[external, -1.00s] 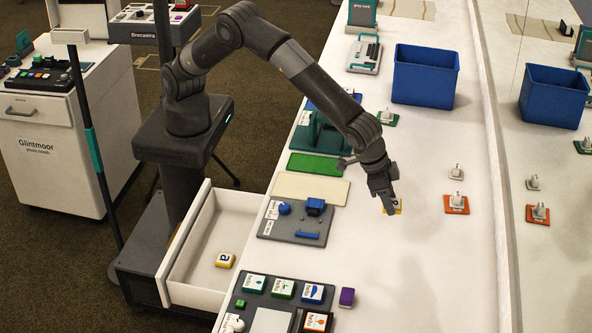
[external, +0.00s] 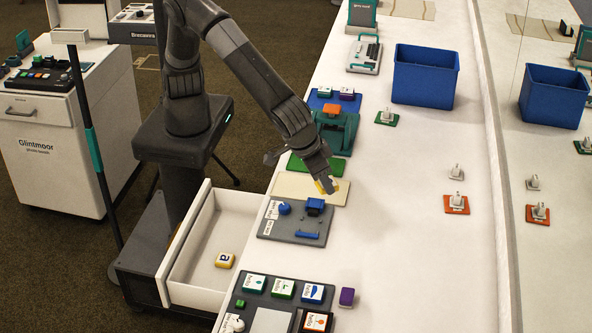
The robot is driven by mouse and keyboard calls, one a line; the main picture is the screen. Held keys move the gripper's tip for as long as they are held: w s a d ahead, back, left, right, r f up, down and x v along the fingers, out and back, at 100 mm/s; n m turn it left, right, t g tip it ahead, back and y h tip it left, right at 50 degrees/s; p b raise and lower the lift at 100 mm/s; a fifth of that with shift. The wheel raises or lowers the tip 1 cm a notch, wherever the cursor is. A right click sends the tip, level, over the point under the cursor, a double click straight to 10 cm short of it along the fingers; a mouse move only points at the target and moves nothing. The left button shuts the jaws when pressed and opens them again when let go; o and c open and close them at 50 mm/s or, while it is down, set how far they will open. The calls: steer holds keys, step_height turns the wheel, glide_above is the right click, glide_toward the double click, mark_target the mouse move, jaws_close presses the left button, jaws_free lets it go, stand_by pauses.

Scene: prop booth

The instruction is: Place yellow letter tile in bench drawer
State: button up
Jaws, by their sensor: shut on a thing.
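My gripper (external: 326,182) is shut on a yellow letter tile (external: 335,186) and holds it over the right end of the cream mat. Only a small yellow part of this tile shows beside the fingers; its letter is hidden. The bench drawer (external: 179,287) is pulled out at the left of the bench, with white walls and an open top. My gripper is to the right of the drawer and farther back.
A grey board (external: 272,233) with blue parts lies between my gripper and the drawer. A blue bin (external: 425,78) stands farther back.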

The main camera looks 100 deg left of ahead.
steer(key=s+a+n+g+y, duration=0.25)
steer(key=s+n, duration=0.25)
steer(key=s, duration=0.9)
steer(key=n+g, duration=0.2)
steer(key=n, duration=0.5)
glide_above(237, 233)
steer(key=d, duration=0.2)
step_height(237, 233, down, 22)
steer(key=r, duration=0.1)
steer(key=shift+t+h, duration=0.25)
steer(key=f, duration=1.1)
steer(key=shift+a, duration=0.25)
steer(key=shift+f, duration=0.15)
steer(key=o, duration=0.6)
steer(key=shift+c, duration=0.2)
steer(key=o, duration=0.4)
